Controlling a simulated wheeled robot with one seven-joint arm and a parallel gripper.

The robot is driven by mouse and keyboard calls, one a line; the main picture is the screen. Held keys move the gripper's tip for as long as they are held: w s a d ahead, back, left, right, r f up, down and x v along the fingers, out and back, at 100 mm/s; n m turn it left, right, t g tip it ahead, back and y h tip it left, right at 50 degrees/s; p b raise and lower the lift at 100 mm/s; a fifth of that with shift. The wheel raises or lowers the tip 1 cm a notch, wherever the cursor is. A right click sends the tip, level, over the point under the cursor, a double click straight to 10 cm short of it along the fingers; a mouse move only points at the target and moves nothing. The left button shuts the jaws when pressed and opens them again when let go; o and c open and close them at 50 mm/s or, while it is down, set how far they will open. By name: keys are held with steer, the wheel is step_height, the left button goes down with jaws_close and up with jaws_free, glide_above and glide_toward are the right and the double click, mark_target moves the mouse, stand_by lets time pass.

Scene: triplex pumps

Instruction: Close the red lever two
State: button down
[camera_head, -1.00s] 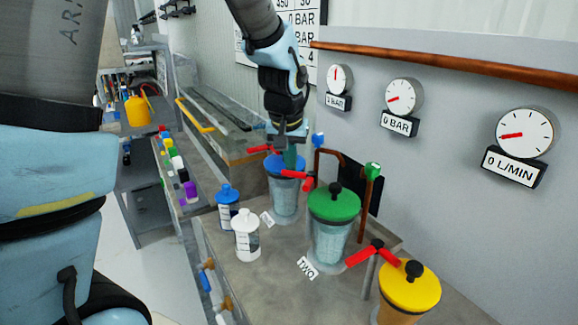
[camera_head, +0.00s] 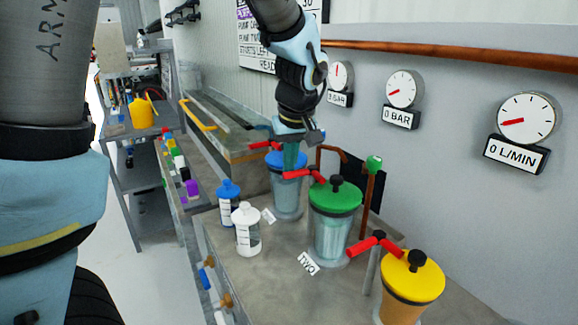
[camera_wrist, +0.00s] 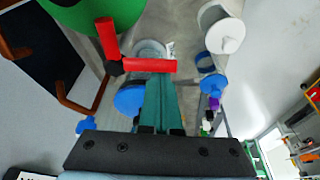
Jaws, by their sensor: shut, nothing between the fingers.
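Three red levers show in the head view. The middle one (camera_head: 305,175) stands between the blue-lidded pump (camera_head: 287,190) and the green-lidded pump (camera_head: 333,225), and a "TWO" label (camera_head: 308,263) lies in front of the green one. Another red lever (camera_head: 266,145) is beyond my gripper, and a third (camera_head: 375,244) is beside the yellow-lidded pump (camera_head: 411,280). My gripper (camera_head: 290,168) is shut and empty, pointing down by the middle lever. In the wrist view, the fingertips (camera_wrist: 162,78) are beside one arm of that lever (camera_wrist: 150,65); contact is unclear.
Copper pipes (camera_head: 368,195) rise behind the pumps. A white bottle (camera_head: 246,229) and a blue-capped bottle (camera_head: 228,203) stand to the left. Gauges (camera_head: 405,90) hang on the right wall. The bench front is mostly clear.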

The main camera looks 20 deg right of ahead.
steer(key=shift+s, duration=0.35)
stand_by(0.6)
